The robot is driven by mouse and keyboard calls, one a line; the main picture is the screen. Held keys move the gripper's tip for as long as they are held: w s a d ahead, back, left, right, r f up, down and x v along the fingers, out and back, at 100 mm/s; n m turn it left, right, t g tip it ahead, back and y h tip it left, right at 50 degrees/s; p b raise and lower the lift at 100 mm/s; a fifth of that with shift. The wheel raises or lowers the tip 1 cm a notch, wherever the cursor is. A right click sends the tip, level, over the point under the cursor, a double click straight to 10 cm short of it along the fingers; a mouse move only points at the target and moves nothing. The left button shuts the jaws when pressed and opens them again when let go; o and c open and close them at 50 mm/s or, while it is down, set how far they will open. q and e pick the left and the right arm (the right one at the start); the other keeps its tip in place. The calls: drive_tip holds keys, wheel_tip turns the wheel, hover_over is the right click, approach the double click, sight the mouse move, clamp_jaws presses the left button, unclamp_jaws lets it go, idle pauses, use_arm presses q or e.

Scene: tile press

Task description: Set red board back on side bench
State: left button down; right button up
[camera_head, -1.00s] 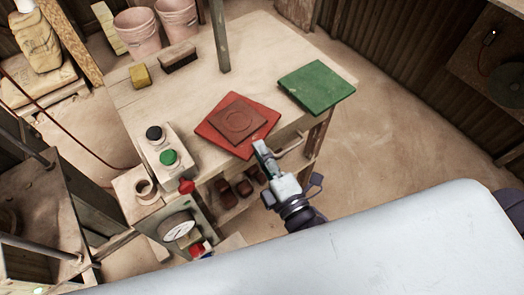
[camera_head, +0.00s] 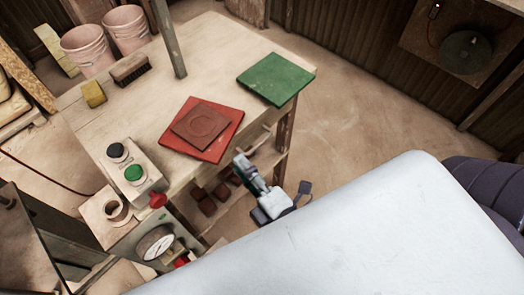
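The red board (camera_head: 231,112) lies flat on the side bench (camera_head: 205,50), near its front edge. A square brown tile with a round raised mark (camera_head: 201,125) lies on top of it. My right gripper (camera_head: 240,160) is just off the bench's front edge, in front of and to the right of the board. A small gap shows between its fingertips and the board in the picture. Its fingers are seen nearly end-on, so whether they are open is unclear. It holds nothing that I can see. My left gripper is out of view.
A green board (camera_head: 276,79) lies on the bench's right corner. A control box (camera_head: 134,172) with black and green buttons, a brush (camera_head: 130,69), a yellow sponge (camera_head: 94,94) and a post (camera_head: 168,38) stand left and behind. Brown blocks (camera_head: 206,204) sit on the shelf below. Floor at right is clear.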

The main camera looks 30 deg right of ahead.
drive_tip(key=b+v, duration=0.1)
drive_tip(key=v, duration=0.6)
drive_tip(key=shift+s, duration=0.2)
drive_tip(key=s+a+f+m+g, duration=0.1)
drive_tip(key=s+f+m+g, duration=0.15)
drive_tip(key=f, duration=0.95)
drive_tip(key=s+f+m+g+h, duration=0.1)
drive_tip(key=f+m+g, duration=0.25)
drive_tip(key=f, duration=0.95)
drive_tip(key=s+a+f+m+g, duration=0.1)
drive_tip(key=f+m+g, duration=0.25)
drive_tip(key=f, duration=0.85)
drive_tip(key=s+d+f+m+g+h, duration=0.1)
drive_tip(key=s+d+f+m+g, duration=0.3)
drive_tip(key=f, duration=0.5)
drive_tip(key=s+d+f+m+g+h, duration=0.2)
drive_tip(key=s+d+f+m+g, duration=0.2)
drive_tip(key=s+d+f, duration=0.5)
drive_tip(key=shift+s+f, duration=0.3)
drive_tip(key=shift+s, duration=0.5)
drive_tip(key=shift+d, duration=0.1)
